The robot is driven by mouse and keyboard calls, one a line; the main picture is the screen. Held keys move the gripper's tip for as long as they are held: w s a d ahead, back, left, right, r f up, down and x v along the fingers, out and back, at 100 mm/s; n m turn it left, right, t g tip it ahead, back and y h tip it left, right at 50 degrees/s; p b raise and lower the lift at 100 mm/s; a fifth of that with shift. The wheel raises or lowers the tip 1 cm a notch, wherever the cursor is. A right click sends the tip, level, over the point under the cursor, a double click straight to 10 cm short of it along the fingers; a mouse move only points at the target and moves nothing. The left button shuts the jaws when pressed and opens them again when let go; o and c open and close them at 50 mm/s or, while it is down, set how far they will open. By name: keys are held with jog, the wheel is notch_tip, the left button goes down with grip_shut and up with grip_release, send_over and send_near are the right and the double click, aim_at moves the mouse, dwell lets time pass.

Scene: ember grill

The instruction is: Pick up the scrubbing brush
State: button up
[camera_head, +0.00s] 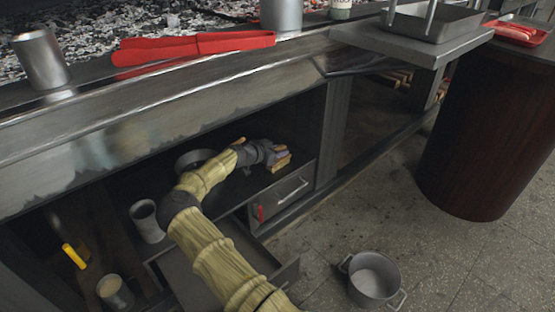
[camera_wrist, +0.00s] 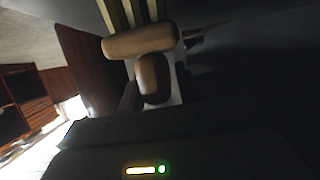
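The scrubbing brush (camera_head: 282,162) appears as a small tan-brown piece on the dark shelf under the grill counter, partly hidden by my gripper (camera_head: 270,153). In the wrist view, a brown rounded knob, seemingly the brush's handle (camera_wrist: 153,78), lies between the dark fingers of my gripper (camera_wrist: 155,92). A wider brown bar lies just beyond the knob. Shadow hides the fingertips' contact, so I cannot tell whether they touch the knob.
A drawer front with a handle (camera_head: 292,190) is below the shelf. A round dark pan (camera_head: 195,157) and a grey cylinder (camera_head: 147,222) stand nearby. A pot (camera_head: 374,278) is on the floor. Red tongs (camera_head: 195,46) lie on the counter above. A dark barrel (camera_head: 480,140) stands right.

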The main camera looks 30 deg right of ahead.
grip_shut()
jog(key=shift+r+p, duration=0.6)
jog(key=shift+r, duration=0.2)
jog(key=shift+a+r+p, duration=0.25)
jog(key=shift+r+p, duration=0.35)
jog(key=shift+a+r+p, duration=0.25)
jog(key=shift+r+p, duration=0.3)
jog(key=shift+p, duration=0.05)
jog(key=s+a+p, duration=0.2)
jog(key=a+p, duration=0.1)
jog(key=a, duration=0.5)
jog(key=s+a+p, duration=0.1)
jog(key=a+p, duration=0.2)
jog(key=a, duration=0.5)
jog(key=shift+s+a+f, duration=0.2)
jog(key=shift+s+a, duration=0.1)
jog(key=shift+s, duration=0.05)
